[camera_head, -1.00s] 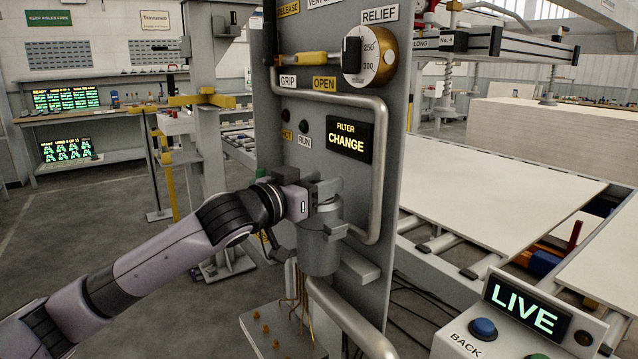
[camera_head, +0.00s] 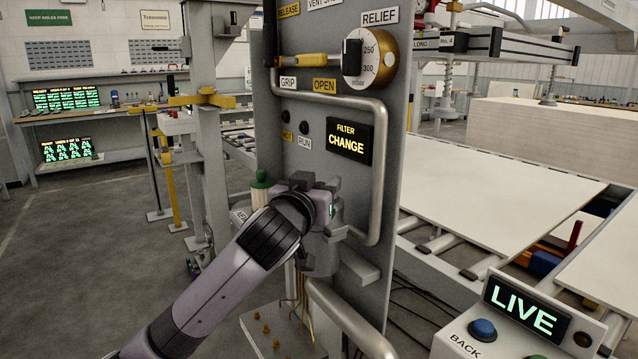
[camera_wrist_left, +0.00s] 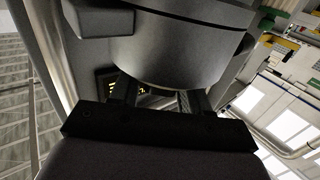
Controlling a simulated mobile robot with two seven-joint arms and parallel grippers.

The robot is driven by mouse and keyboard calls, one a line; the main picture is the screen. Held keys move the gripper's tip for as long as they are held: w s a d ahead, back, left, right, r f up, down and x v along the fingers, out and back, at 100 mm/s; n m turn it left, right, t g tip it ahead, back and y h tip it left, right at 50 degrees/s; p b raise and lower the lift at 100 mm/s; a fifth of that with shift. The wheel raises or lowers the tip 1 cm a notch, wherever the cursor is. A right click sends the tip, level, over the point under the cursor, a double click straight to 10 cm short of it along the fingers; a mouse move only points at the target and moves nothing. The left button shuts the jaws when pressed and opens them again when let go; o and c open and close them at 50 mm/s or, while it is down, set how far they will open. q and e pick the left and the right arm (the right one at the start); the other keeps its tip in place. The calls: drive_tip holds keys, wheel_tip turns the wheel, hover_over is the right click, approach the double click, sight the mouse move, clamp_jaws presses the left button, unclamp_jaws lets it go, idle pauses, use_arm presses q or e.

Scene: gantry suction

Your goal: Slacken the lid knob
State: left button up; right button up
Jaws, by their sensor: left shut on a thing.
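The grey filter canister (camera_head: 322,259) is fixed to the front of the upright grey panel (camera_head: 330,190), under the lit "FILTER CHANGE" sign (camera_head: 349,141). My left gripper (camera_head: 322,192) is at the canister's top and is shut on the lid knob. The gripper and wrist hide the knob in the head view. In the left wrist view the canister (camera_wrist_left: 175,45) fills the upper middle, and the two dark fingers (camera_wrist_left: 160,98) stand close against it; the knob cannot be made out clearly between them. My right gripper is in neither view.
A bent grey pipe (camera_head: 377,170) runs down the panel close to the right of the gripper. A green-capped container (camera_head: 261,185) stands just left of the wrist. A yellow-handled lever (camera_head: 300,60) and the RELIEF dial (camera_head: 370,58) are above. The "LIVE" console (camera_head: 525,305) is at lower right.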

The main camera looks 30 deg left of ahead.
use_arm(q)
drive_tip(key=shift+n+g+y, duration=0.6)
drive_tip(key=shift+n+y, duration=0.4)
drive_tip(key=shift+y, duration=0.4)
drive_tip(key=o, duration=1)
drive_tip(key=shift+c, duration=0.2)
drive_tip(key=v, duration=0.7)
drive_tip(key=shift+d, duration=0.15)
